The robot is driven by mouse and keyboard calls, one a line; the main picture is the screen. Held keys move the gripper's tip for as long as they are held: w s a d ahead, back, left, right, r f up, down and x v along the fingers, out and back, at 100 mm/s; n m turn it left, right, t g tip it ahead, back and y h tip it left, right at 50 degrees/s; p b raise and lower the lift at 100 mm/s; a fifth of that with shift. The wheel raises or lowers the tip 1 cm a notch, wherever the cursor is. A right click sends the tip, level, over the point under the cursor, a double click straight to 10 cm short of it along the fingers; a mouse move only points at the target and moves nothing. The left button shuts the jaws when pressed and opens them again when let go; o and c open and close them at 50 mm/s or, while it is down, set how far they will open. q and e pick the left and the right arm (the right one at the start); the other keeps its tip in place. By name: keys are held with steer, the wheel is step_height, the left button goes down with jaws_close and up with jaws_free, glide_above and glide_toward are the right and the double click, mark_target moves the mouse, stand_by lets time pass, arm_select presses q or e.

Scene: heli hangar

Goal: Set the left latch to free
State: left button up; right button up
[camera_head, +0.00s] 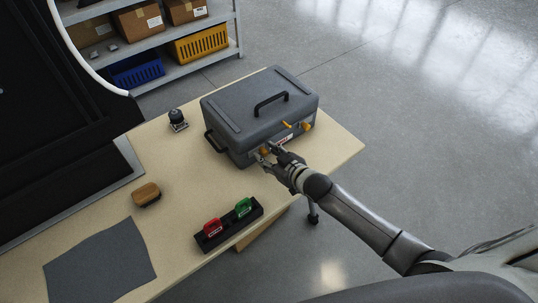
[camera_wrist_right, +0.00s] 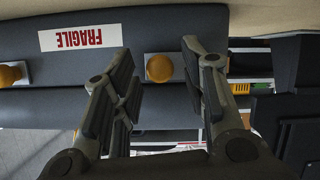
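A grey hard case (camera_head: 262,108) with a black top handle stands closed on the table. Its front bears a left latch with an orange knob (camera_head: 265,151) and a right latch (camera_head: 305,126), also orange. My right gripper (camera_head: 268,156) is at the left latch. In the right wrist view, which is upside down, the open fingers (camera_wrist_right: 160,85) stand either side of the left latch's round knob (camera_wrist_right: 159,68), with gaps visible on both sides. The right latch's knob (camera_wrist_right: 11,75) is at the left edge there. The left latch's setting cannot be told. My left gripper is out of view.
The table (camera_head: 190,180) also holds a black rack (camera_head: 229,226) with red and green handled pieces, a brown brush-like block (camera_head: 146,194), a small dark device (camera_head: 177,119) and a grey cloth (camera_head: 98,265). Shelves with boxes and bins (camera_head: 137,70) stand behind.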

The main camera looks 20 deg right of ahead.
mark_target(251, 155)
jaws_close()
steer(key=shift+s+a+p, duration=0.25)
steer(key=shift+a, duration=0.4)
steer(key=shift+s+a+p, duration=0.2)
steer(key=shift+s+a, duration=0.05)
steer(key=shift+a, duration=0.35)
steer(key=shift+s+a+f, duration=0.1)
steer(key=shift+a, duration=0.25)
steer(key=shift+o, duration=1.1)
jaws_free()
steer(key=shift+a, duration=0.1)
steer(key=v, duration=1.2)
